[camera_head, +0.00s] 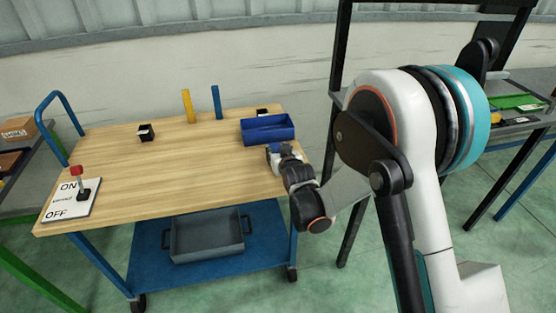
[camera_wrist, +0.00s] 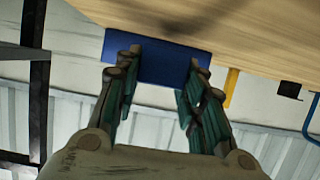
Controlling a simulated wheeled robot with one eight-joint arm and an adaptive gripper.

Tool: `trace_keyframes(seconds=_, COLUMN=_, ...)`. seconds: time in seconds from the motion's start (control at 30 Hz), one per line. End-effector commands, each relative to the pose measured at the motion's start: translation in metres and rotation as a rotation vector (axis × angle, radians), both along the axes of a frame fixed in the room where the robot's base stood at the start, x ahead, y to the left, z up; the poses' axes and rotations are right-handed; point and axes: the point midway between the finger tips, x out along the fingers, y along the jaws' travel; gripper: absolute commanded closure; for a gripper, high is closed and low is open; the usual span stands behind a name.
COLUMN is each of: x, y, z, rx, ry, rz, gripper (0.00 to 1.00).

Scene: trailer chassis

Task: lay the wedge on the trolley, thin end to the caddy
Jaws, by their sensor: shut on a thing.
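The trolley (camera_head: 190,160) has a pale wooden top and a blue frame. The blue caddy (camera_head: 267,131) stands at its back right edge. My gripper (camera_head: 273,154) is low over the right end of the top, just in front of the caddy. In the wrist view, my gripper (camera_wrist: 163,65) has its fingers apart on either side of a flat blue face (camera_wrist: 163,62). I cannot tell whether that face is the caddy or the held thing. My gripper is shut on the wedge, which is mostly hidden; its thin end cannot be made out.
A yellow post (camera_head: 188,106) and a blue post (camera_head: 217,103) stand at the trolley's back edge. A black block (camera_head: 146,132) and an ON/OFF switch plate (camera_head: 72,201) are on the left. A grey tray (camera_head: 207,239) sits on the lower shelf. The top's middle is clear.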

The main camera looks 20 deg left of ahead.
Motion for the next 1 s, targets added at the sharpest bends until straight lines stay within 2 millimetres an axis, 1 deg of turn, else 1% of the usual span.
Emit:
trace_keyframes(seconds=0.03, x=0.000, y=0.000, z=-0.011, rx=0.000, ry=0.000, rz=0.000, gripper=0.89)
trace_keyframes(seconds=0.13, x=0.000, y=0.000, z=-0.024, rx=0.000, ry=0.000, rz=0.000, gripper=0.89)
trace_keyframes(seconds=0.53, x=0.000, y=0.000, z=-0.026, rx=0.000, ry=0.000, rz=0.000, gripper=0.89)
trace_keyframes(seconds=0.57, x=0.000, y=0.000, z=-0.026, rx=0.000, ry=0.000, rz=0.000, gripper=0.56)
trace_keyframes(seconds=0.6, x=0.000, y=0.000, z=-0.026, rx=0.000, ry=0.000, rz=0.000, gripper=0.47)
trace_keyframes(seconds=0.63, x=0.000, y=0.000, z=-0.026, rx=0.000, ry=0.000, rz=0.000, gripper=0.43)
trace_keyframes(seconds=1.0, x=0.000, y=0.000, z=-0.024, rx=0.000, ry=0.000, rz=0.000, gripper=0.43)
